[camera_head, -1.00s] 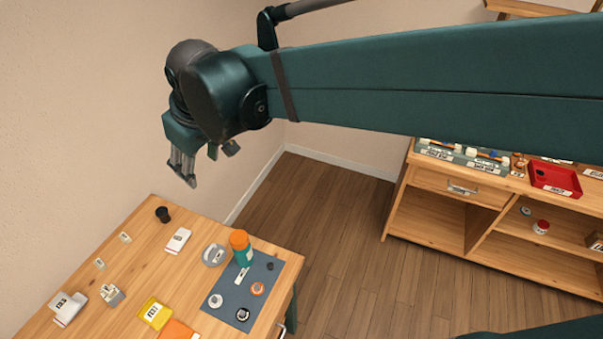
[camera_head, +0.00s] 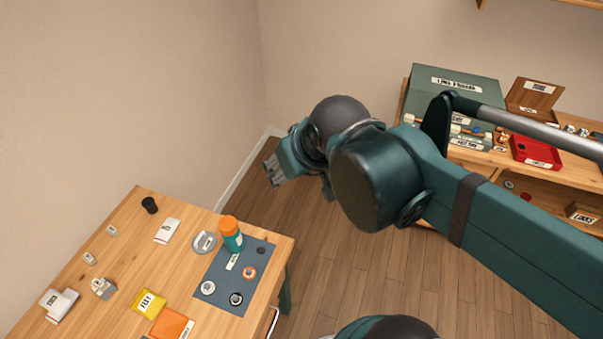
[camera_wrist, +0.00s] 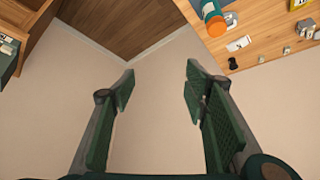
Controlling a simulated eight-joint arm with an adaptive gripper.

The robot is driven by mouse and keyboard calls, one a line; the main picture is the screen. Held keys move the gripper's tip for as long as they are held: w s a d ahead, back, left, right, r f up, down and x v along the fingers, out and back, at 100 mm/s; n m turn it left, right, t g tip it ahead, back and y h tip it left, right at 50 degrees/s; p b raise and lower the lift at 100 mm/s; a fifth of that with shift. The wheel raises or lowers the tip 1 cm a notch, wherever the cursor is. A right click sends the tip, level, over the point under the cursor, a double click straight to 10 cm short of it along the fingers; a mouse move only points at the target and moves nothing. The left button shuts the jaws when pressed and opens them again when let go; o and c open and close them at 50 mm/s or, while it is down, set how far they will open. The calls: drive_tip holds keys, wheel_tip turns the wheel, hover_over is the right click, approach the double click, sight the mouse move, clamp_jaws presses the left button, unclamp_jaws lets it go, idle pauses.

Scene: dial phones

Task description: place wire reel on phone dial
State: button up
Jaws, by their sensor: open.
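My gripper (camera_head: 273,174) is open and empty, high over the floor between the table and the shelf unit. In the wrist view its two fingers (camera_wrist: 158,86) are apart with only wall between them. Small round pieces lie on the blue-grey mat (camera_head: 214,272) on the table: a white one (camera_head: 208,287), a black one (camera_head: 236,298) and an orange one (camera_head: 249,272). A grey round dish-like piece (camera_head: 204,242) sits at the mat's upper left. I cannot tell which is the wire reel or the phone dial. The gripper is well apart from all of them.
A teal bottle with an orange cap (camera_head: 230,233) stands at the mat's back edge. A black cup (camera_head: 149,205), yellow packet (camera_head: 148,303) and orange packet (camera_head: 172,324) are on the wooden table (camera_head: 130,245). A shelf unit with a red tray (camera_head: 535,151) stands right.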

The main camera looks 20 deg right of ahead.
drive_tip(key=shift+s+d+f+m, duration=0.2)
drive_tip(key=shift+s+d+f, duration=0.15)
drive_tip(key=shift+s+d, duration=0.2)
drive_tip(key=shift+s+d+f+m, duration=0.2)
drive_tip(key=shift+s+d+f, duration=0.1)
drive_tip(key=shift+s+d, duration=0.15)
